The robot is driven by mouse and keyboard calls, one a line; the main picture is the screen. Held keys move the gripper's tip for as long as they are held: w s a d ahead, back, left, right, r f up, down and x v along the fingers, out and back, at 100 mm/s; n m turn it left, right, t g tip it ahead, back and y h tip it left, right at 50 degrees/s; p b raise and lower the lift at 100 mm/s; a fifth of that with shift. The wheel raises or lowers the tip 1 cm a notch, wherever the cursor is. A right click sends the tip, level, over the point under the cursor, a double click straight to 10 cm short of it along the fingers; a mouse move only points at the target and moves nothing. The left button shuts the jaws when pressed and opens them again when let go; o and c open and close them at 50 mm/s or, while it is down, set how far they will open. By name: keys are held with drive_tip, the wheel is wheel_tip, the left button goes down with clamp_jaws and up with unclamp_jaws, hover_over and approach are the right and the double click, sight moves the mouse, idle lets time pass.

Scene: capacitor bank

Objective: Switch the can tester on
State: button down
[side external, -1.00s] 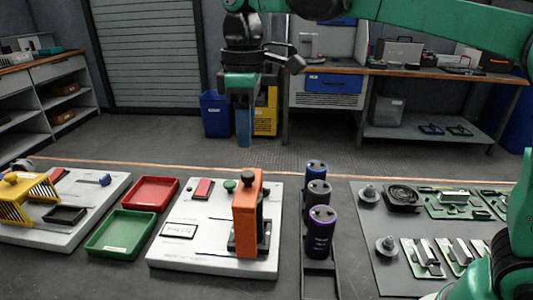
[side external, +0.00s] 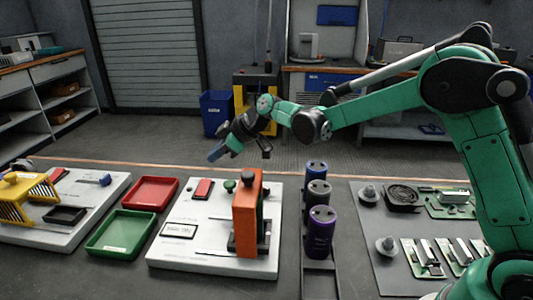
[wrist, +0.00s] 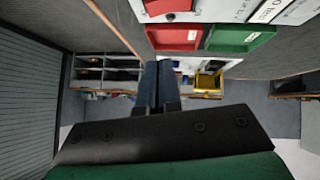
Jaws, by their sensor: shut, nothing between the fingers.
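The white station with the orange upright clamp (side external: 247,215) looks like the can tester (side external: 212,264), though no name on it is readable. A red rocker-like switch (side external: 203,189) sits at its far left, beside a dark green knob (side external: 229,186). A small display (side external: 179,230) is at its front left. The wrist view shows the red switch (wrist: 165,6) and display (wrist: 270,11) at the top edge. My gripper (side external: 216,153) is shut and empty, tilted down-left in the air beyond the tester's far edge. Its blue fingers (wrist: 156,70) are together in the wrist view.
A red tray (side external: 150,178) and a green tray (side external: 137,217) lie left of the tester. A station with a yellow cage (side external: 47,196) is farther left. Several upright cans (side external: 321,215) stand in a rack at right. Circuit boards lie on a grey mat (side external: 365,225).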

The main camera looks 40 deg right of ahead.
sight(200, 181)
drive_tip(key=x, duration=0.4)
drive_tip(key=shift+f, duration=0.35)
drive_tip(key=shift+w+d+f, duration=0.15)
drive_tip(key=shift+d+f, duration=0.05)
drive_tip(key=shift+f, duration=0.85)
drive_tip(key=shift+w+d+f, duration=0.1)
drive_tip(key=shift+f, duration=0.5)
